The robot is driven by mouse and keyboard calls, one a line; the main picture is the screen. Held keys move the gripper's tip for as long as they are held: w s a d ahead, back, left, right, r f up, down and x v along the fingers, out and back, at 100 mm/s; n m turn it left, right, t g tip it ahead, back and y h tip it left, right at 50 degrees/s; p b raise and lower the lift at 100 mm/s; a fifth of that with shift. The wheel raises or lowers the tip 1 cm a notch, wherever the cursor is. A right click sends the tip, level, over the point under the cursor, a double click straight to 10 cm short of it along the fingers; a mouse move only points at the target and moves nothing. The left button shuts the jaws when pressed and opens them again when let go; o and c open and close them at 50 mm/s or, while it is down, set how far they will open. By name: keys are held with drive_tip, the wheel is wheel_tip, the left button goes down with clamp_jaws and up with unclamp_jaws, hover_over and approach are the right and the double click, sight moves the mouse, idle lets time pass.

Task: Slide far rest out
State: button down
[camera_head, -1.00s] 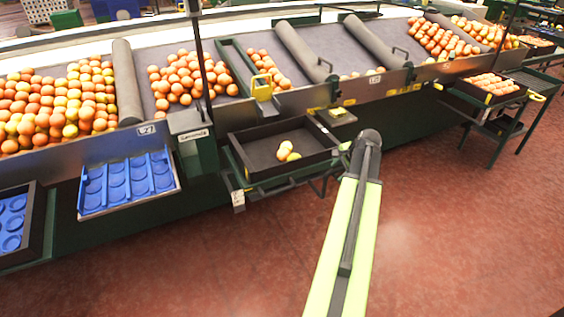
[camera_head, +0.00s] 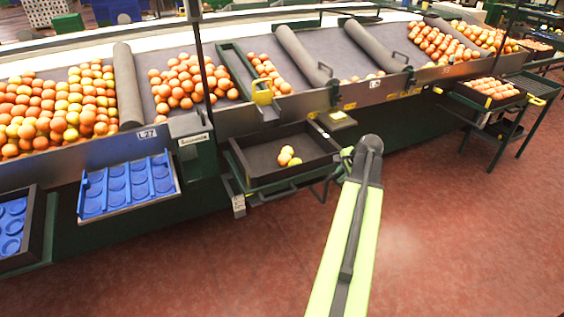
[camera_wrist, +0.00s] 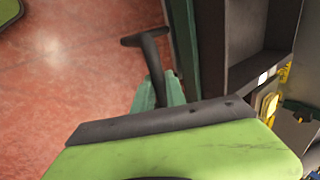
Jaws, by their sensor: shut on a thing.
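The far rest (camera_head: 321,190) is a dark bar under the right end of a black crate (camera_head: 262,183), sticking out over the red floor. In the wrist view a dark T-shaped handle on a green bar (camera_wrist: 150,62) stands out beside the crate's dark side. My gripper (camera_head: 347,158) is at the crate's right corner, beside the rest. In the wrist view its lime body with a black edge (camera_wrist: 165,135) fills the bottom. It is shut on the rest, but the jaws' contact is mostly hidden by my arm.
The crate holds a few oranges (camera_head: 289,158). A white-tagged bar end (camera_head: 238,204) is at its left. A blue tray (camera_head: 130,205) hangs further left. The sorting bench (camera_head: 240,122) runs behind. The red floor (camera_head: 450,240) is open at right.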

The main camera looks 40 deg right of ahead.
drive_tip(key=s+a, duration=0.3)
drive_tip(key=s, duration=0.6)
drive_tip(key=shift+s, duration=0.25)
drive_tip(key=c, duration=1)
unclamp_jaws()
drive_tip(key=shift+a, duration=0.1)
drive_tip(key=shift+r, duration=0.1)
wheel_tip(320, 180, up, 7)
drive_tip(key=p, duration=0.7)
